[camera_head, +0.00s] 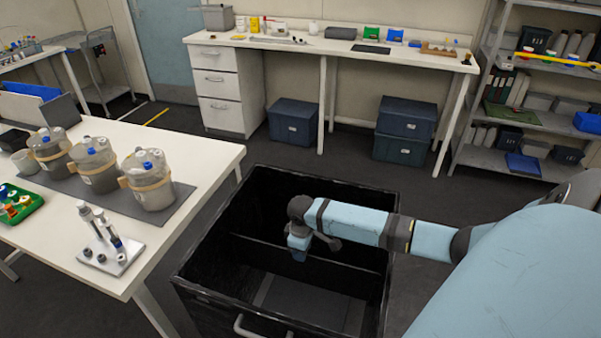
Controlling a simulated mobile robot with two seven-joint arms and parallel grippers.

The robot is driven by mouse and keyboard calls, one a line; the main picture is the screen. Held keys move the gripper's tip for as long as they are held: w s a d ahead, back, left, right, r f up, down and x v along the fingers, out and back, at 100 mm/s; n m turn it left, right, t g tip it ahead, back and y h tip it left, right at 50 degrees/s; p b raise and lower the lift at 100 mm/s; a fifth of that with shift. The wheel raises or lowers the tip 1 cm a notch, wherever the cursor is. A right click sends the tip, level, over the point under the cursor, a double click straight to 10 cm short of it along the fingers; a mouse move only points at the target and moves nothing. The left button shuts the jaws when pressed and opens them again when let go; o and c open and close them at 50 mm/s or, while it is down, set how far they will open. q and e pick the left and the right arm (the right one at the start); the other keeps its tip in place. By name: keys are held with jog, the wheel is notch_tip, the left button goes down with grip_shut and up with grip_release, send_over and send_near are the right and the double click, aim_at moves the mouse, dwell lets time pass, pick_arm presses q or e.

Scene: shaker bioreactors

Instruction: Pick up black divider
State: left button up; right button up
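The black divider (348,266) runs across the inside of a large open black bin (212,242), from its left wall to its right wall. Its upper edge shows as a thin lighter line. My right arm reaches in from the right over the bin. My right gripper (299,252) points down inside the bin, at the middle of the divider's upper edge. Its fingertips are small and dark here, so I cannot tell whether they touch or grip the divider. My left gripper is not in view.
A white table (190,148) stands close to the bin's left, with several strapped vessels on a grey mat (182,197) and a tube rack (112,255). A metal handle (258,328) is on the bin's front. Open floor (330,172) lies behind it.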

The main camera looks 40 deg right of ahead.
jog(key=f, duration=0.4)
jog(key=shift+w+a+f, duration=0.1)
jog(key=shift+a+f, duration=0.1)
grip_shut()
jog(key=shift+r, duration=0.1)
notch_tip(320, 180, up, 29)
jog(key=p, duration=0.4)
jog(key=shift+r+p, duration=0.15)
jog(key=shift+p, duration=0.2)
dwell(0.5)
